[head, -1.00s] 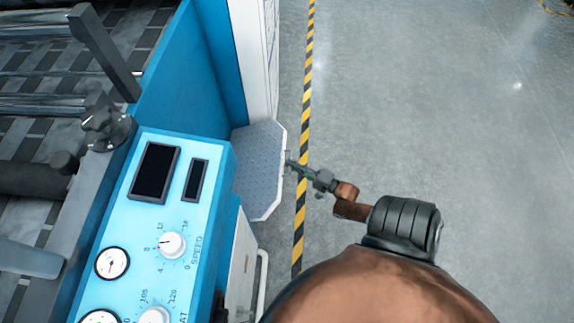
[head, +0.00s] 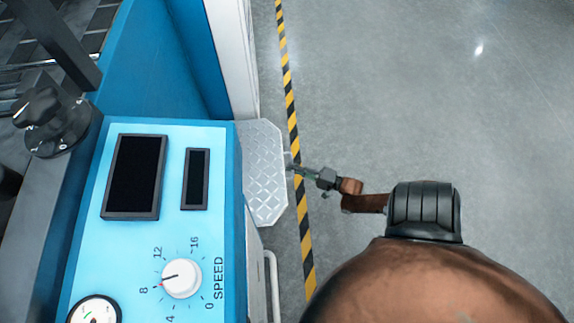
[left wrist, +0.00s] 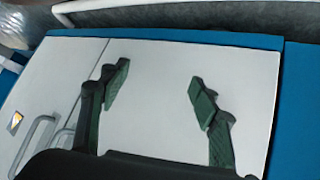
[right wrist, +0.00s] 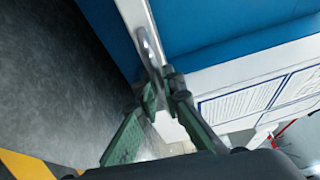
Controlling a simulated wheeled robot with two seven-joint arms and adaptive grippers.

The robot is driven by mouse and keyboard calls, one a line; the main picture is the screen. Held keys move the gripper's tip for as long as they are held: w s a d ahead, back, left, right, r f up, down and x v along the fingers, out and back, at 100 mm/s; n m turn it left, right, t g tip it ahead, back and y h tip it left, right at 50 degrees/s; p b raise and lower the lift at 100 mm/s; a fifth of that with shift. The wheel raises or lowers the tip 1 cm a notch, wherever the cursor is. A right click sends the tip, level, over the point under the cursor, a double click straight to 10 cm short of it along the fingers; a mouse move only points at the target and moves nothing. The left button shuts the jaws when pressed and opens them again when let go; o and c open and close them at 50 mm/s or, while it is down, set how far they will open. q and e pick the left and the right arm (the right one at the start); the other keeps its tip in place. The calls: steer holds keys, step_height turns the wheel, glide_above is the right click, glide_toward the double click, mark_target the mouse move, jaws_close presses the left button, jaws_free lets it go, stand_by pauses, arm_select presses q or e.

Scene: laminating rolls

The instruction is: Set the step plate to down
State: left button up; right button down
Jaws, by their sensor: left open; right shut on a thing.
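My right gripper (head: 291,167) is at the plate's right edge. In the right wrist view its fingers (right wrist: 163,88) are shut on a thin grey loop-like part (right wrist: 150,48), apparently the plate's handle. My left gripper (left wrist: 158,86) is open and empty in front of white cabinet doors, and does not show in the head view.
The blue control panel (head: 225,145) with a speed knob (head: 181,278) and dark screens stands left of the plate. A white post (head: 234,60) rises behind it. A yellow-black floor stripe (head: 297,150) runs alongside. The grey floor (head: 450,110) to the right is clear.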

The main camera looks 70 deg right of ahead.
steer(key=shift+a+f, duration=0.15)
steer(key=shift+f, duration=0.5)
steer(key=shift+a+f, duration=0.15)
steer(key=shift+f, duration=0.6)
steer(key=c, duration=2.2)
jaws_free()
steer(key=shift+f, duration=0.25)
steer(key=shift+r, duration=0.15)
steer(key=shift+c, duration=0.3)
steer(key=shift+s+d, duration=0.1)
steer(key=shift+s, duration=0.05)
steer(key=shift+c, duration=0.3)
steer(key=s, duration=1.1)
steer(key=shift+s, duration=0.3)
